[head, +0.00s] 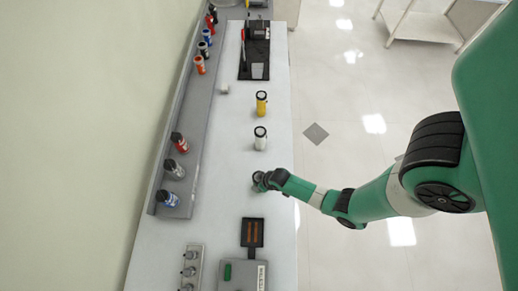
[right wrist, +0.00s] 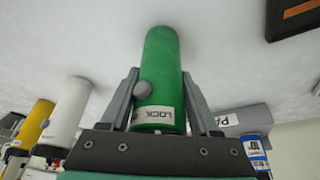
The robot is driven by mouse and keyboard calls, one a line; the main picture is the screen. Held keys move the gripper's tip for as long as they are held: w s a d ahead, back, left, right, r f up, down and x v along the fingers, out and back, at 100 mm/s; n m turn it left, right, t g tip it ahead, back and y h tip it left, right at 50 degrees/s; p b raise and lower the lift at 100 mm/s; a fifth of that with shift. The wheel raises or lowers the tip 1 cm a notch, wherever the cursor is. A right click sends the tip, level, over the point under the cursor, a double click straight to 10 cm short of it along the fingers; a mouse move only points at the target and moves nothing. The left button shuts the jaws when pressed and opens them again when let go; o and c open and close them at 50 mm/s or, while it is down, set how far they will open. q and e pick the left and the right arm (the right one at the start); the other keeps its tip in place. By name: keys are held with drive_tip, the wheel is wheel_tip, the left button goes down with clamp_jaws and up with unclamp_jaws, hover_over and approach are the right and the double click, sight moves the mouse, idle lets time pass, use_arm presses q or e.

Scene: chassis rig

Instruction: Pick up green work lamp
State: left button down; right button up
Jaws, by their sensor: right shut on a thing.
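The green work lamp (right wrist: 161,75) is a green cylinder with a round grey knob and a white "LOCK" label, seen in the right wrist view. My right gripper (right wrist: 160,88) is shut on it, one grey finger on each side. In the head view my right gripper (head: 259,181) is low over the white bench, and the lamp is mostly hidden there by the gripper. The lamp's far end is at or close to the bench surface; I cannot tell whether it touches. My left gripper is not in view.
A white lamp (head: 260,138) and a yellow lamp (head: 261,103) stand in a row beyond the gripper on the bench (head: 225,150). A grey box (head: 244,275) with a dark plate is nearer.

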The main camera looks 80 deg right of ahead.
clamp_jaws()
wheel_tip(320, 180, up, 5)
drive_tip(key=shift+r+p, duration=0.15)
drive_tip(key=shift+p, duration=0.85)
wheel_tip(320, 180, up, 5)
drive_tip(key=p, duration=0.4)
drive_tip(key=shift+p, duration=0.3)
